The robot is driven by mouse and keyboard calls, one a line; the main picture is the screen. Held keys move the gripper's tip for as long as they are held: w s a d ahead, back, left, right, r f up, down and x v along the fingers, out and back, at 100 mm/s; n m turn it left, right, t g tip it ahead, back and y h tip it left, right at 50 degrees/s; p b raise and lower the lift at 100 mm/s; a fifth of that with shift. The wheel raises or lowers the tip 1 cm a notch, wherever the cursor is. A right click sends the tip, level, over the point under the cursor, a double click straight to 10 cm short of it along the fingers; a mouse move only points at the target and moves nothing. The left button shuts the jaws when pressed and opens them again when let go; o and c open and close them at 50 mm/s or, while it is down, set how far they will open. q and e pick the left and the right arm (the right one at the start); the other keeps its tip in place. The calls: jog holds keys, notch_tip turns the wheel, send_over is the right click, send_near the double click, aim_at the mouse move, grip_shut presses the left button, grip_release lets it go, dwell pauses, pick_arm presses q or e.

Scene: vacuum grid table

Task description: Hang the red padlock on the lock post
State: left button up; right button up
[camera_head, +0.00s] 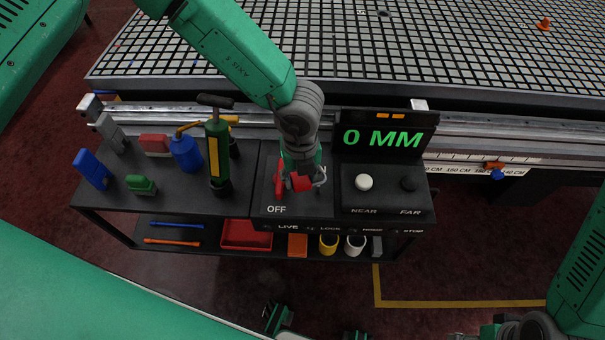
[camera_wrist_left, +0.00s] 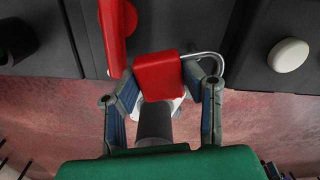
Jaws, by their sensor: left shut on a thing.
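The red padlock (camera_wrist_left: 158,76) is between the fingers of my left gripper (camera_wrist_left: 160,98), which is shut on it. Its grey shackle (camera_wrist_left: 205,56) points to the right in the left wrist view. In the head view the left gripper (camera_head: 300,180) holds the padlock over the OFF panel, with the shackle (camera_head: 321,177) at its right. A red lever (camera_wrist_left: 113,35) lies just left of the padlock in the wrist view. I cannot make out the lock post; the gripper and padlock cover part of the panel. My right arm shows at the right edge, its fingers not clearly visible.
A control box with a 0 MM display (camera_head: 383,139), white knob (camera_head: 364,182) and black knob (camera_head: 408,183) stands right of the gripper. A lower shelf holds a red tray (camera_head: 246,235) and mugs.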

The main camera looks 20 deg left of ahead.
aim_at(302, 197)
pick_arm(q)
jog(key=shift+f, duration=0.35)
jog(key=shift+d+f+b, duration=0.45)
jog(key=shift+d+f, duration=0.05)
jog(key=shift+f, duration=0.05)
jog(key=shift+d+f, duration=0.1)
jog(key=shift+f, duration=0.3)
jog(key=shift+s+a+f+b, duration=0.25)
jog(key=shift+f+b, duration=0.1)
jog(key=shift+f, duration=0.1)
jog(key=shift+s+a+f+b, duration=0.1)
jog(key=shift+a+f+b, duration=0.1)
jog(key=shift+f+b, duration=0.15)
grip_shut()
jog(key=shift+w+d+f, duration=0.15)
jog(key=shift+f, duration=0.45)
pick_arm(e)
jog(key=f, duration=0.2)
jog(key=shift+s+d+f, duration=0.15)
jog(key=shift+s+f, duration=0.15)
pick_arm(q)
jog(key=shift+a, duration=0.2)
jog(key=shift+d, duration=0.15)
pick_arm(e)
jog(key=shift+d, duration=0.1)
